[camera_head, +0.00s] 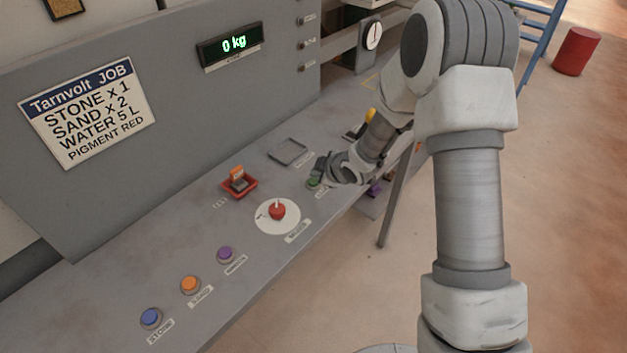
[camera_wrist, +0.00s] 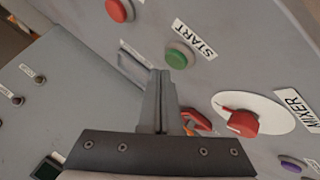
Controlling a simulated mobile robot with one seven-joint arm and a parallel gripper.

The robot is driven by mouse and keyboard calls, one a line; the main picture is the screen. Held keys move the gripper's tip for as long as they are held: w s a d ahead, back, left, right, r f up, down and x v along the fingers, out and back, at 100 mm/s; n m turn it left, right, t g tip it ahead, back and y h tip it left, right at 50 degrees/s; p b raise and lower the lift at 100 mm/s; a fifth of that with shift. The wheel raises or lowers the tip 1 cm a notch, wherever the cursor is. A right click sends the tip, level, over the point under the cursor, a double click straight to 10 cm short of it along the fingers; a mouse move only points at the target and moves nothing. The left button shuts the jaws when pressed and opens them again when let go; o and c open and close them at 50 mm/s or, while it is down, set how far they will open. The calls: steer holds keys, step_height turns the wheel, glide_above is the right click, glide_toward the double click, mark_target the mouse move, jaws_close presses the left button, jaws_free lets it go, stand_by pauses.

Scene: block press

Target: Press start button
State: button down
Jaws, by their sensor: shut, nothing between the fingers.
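The green start button (camera_head: 313,184) sits on the sloping grey console, partly hidden by my gripper in the head view. In the wrist view the green button (camera_wrist: 179,56) shows fully, with a "START" label (camera_wrist: 195,39) beside it. My gripper (camera_head: 319,168) is over the console close to this button. In the wrist view my gripper (camera_wrist: 160,76) is shut and empty, its fingertips appearing just below and left of the button. I cannot tell whether the tips touch anything.
A red mixer knob (camera_wrist: 242,122) on a white dial is right of my fingers in the wrist view; a red button (camera_wrist: 119,9) is at upper left. Blue (camera_head: 151,318), orange (camera_head: 190,285) and purple (camera_head: 225,254) buttons line the console. A red tray (camera_head: 250,187) stands near the knob.

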steer(key=shift+f, duration=0.1)
steer(key=shift+f+b, duration=0.35)
steer(key=shift+b, duration=0.2)
steer(key=shift+f+b, duration=0.5)
steer(key=shift+b, duration=0.05)
stand_by(0.6)
stand_by(0.4)
steer(key=shift+r+p, duration=0.6)
steer(key=shift+r, duration=0.35)
steer(key=shift+r, duration=0.1)
step_height(320, 180, up, 5)
steer(key=p, duration=0.3)
steer(key=shift+f+p, duration=0.2)
steer(key=shift+p, duration=0.1)
steer(key=shift+r, duration=0.1)
